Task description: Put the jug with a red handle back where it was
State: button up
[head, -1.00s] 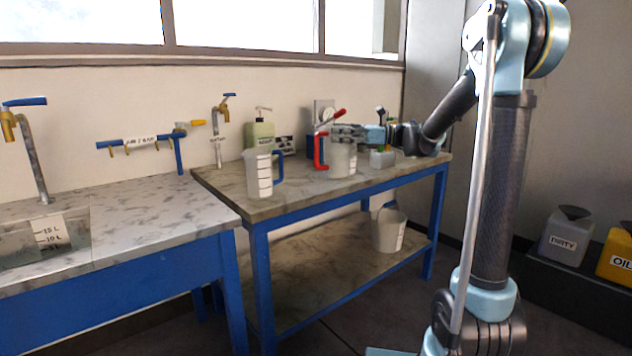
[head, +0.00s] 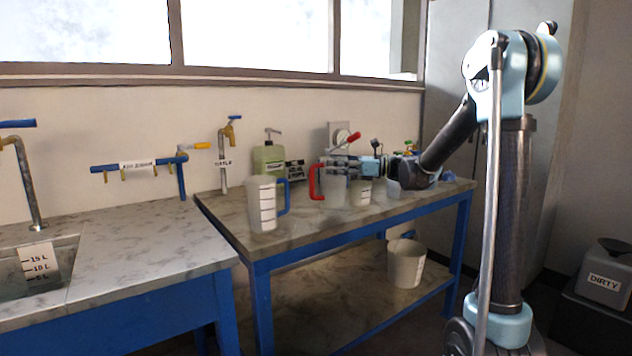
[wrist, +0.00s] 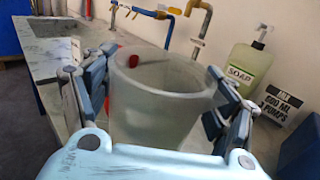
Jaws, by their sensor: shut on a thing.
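The jug with a red handle (head: 334,192) is pale and translucent, upright over the marble-topped bench. Its red handle (head: 316,183) faces left in the head view. My gripper (head: 343,163) reaches it from the right and is shut on its body near the top. In the wrist view the jug (wrist: 160,105) stands between my two fingers, its mouth open and a bit of red handle showing at its left. I cannot tell whether its base touches the bench.
A blue-handled jug (head: 262,205) stands to the left on the bench (head: 300,232). A green soap bottle (head: 268,160) stands behind. A small pale container (head: 360,191) is close right of the held jug. A white bucket (head: 405,265) sits on the lower shelf. A sink counter (head: 120,255) lies left.

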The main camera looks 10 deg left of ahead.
aim_at(324, 168)
jog(key=shift+s+a+f, duration=0.1)
jog(key=shift+a+f, duration=0.35)
jog(key=shift+a, duration=0.4)
jog(key=shift+s+a+f, duration=0.1)
jog(key=shift+a+f, duration=0.3)
jog(key=shift+a, duration=0.4)
jog(key=a+f, duration=0.2)
jog(key=a, duration=0.1)
jog(key=shift+s+a+f, duration=0.15)
jog(key=shift+a+f, duration=0.1)
jog(key=shift+f, duration=0.05)
jog(key=o, duration=1.3)
